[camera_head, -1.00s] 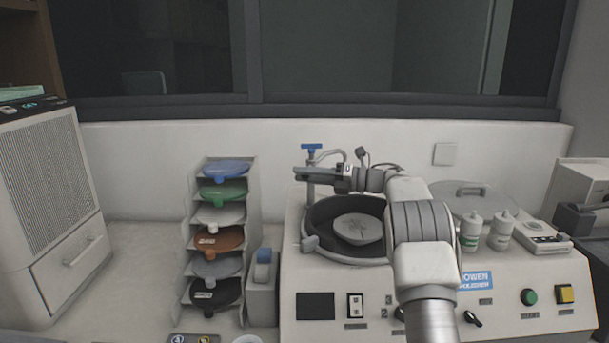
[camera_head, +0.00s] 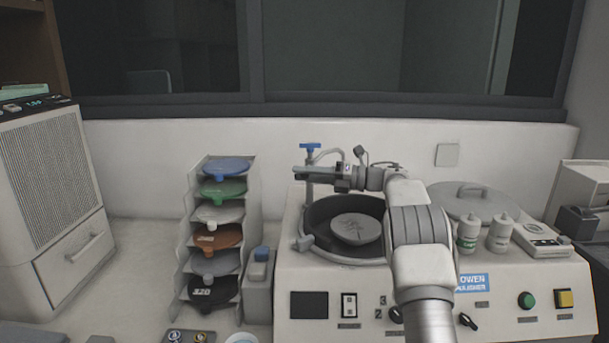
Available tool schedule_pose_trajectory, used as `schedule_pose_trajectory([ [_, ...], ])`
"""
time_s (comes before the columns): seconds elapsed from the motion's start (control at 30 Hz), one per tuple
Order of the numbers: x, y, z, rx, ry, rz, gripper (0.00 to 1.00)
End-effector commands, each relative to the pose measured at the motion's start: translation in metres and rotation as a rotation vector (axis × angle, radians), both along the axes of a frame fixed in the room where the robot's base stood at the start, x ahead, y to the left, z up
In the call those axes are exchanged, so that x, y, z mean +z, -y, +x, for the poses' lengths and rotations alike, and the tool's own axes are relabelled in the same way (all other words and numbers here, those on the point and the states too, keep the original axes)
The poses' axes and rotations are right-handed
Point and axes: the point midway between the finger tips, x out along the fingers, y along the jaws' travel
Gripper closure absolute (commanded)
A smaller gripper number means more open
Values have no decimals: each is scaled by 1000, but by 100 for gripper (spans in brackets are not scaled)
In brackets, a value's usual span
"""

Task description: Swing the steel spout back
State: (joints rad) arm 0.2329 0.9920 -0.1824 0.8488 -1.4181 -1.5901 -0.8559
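The steel spout (camera_head: 328,153) is a thin curved tube behind the polisher bowl, beside a post with a blue tap handle (camera_head: 310,146). My gripper (camera_head: 300,172) reaches left from my arm at the back of the bowl, with its tips at the post just below the blue handle. The gripper is seen from the side and overlaps the post, so its finger gap and any contact with the spout cannot be made out. The round bowl (camera_head: 313,240) is open, with a grey disc (camera_head: 356,229) inside.
A rack of coloured discs (camera_head: 250,185) stands left of the polisher (camera_head: 410,300). White bottles (camera_head: 468,232) and a grey lid (camera_head: 470,199) sit right of my arm. A white cabinet (camera_head: 55,200) is at far left. The wall is close behind the post.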

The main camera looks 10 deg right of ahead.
Motion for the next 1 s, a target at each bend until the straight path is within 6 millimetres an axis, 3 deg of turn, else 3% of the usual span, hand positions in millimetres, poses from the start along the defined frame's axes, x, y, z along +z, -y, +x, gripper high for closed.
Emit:
schedule_pose_trajectory([
  [0.03,1,1,0,-1,1,0,60],
  [0.13,1,0,0,-1,1,0,42],
  [0.57,0,10,-3,-1,0,0,41],
  [1.0,-1,104,-37,-5,0,0,41],
])
